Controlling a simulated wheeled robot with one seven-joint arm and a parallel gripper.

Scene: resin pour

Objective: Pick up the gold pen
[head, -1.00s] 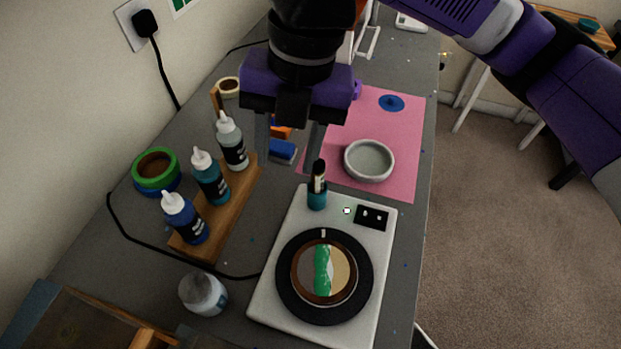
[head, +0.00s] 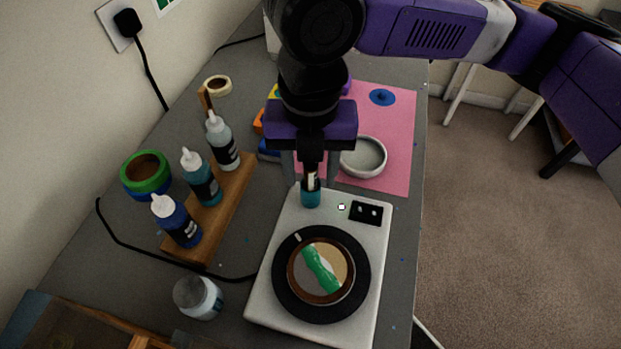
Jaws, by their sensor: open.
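A small upright pen-like piece (head: 312,181), dark on top with a pale gold band, stands in a short teal holder (head: 311,199). The holder is at the back left of the white turntable base (head: 261,318). I take this piece to be the gold pen, though its colour is only partly visible. My gripper (head: 314,176) is open above the holder, pointing down. Its fingers appear to be on either side of the piece. Its upper end is hidden behind the gripper, and I cannot tell whether the fingers touch it.
A round piece with a green stripe (head: 321,268) lies on the black turntable disc (head: 356,295). Several bottles stand in a wooden rack (head: 238,207) to the left. A grey dish (head: 363,158) sits on a pink mat (head: 395,130) behind. A black cable crosses the left side.

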